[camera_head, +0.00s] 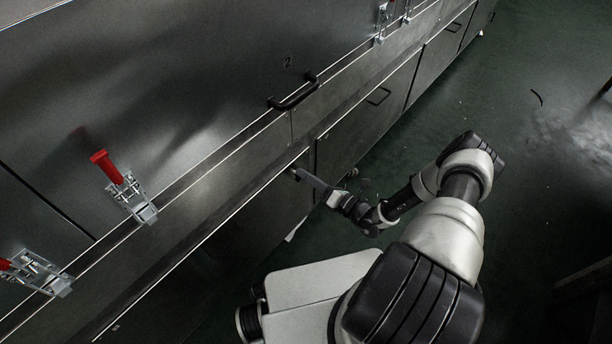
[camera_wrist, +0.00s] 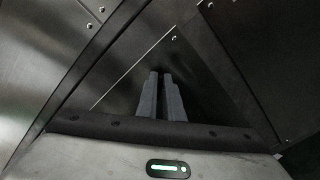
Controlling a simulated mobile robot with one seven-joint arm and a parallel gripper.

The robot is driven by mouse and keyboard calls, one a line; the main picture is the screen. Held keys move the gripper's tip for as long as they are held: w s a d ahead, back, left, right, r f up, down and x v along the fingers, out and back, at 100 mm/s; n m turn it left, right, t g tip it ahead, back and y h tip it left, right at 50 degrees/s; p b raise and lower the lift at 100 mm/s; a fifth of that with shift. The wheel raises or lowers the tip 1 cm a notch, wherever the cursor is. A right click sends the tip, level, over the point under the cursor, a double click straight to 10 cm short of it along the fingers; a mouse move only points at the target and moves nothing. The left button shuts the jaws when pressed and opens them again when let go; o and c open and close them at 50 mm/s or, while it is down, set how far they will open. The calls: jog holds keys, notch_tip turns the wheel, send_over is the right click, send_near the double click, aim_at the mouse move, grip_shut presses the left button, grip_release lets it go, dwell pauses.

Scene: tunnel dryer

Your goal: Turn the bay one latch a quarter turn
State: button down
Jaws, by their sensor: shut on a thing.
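My gripper (camera_head: 299,173) reaches to the dark metal lower door panel (camera_head: 245,222) of the dryer, near that panel's right edge. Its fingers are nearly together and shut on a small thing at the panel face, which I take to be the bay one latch. The fingers hide the latch, and its angle cannot be told. In the wrist view the two grey fingers (camera_wrist: 161,75) stand close side by side, with their tips against the dark panel.
Above are a black bar handle (camera_head: 294,94) near the number 2, and red-handled toggle clamps (camera_head: 126,192) at left. More clamps (camera_head: 385,18) are at the top. Lower doors with handles (camera_head: 378,96) continue to the upper right. The green floor (camera_head: 530,130) at right is mostly clear.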

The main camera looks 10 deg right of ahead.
jog(key=shift+d+f+m, duration=0.1)
jog(key=shift+f+m, duration=0.1)
jog(key=shift+m, duration=1.7)
jog(key=shift+f+m, duration=0.15)
jog(key=shift+m, duration=1.75)
jog(key=c, duration=1.9)
grip_release()
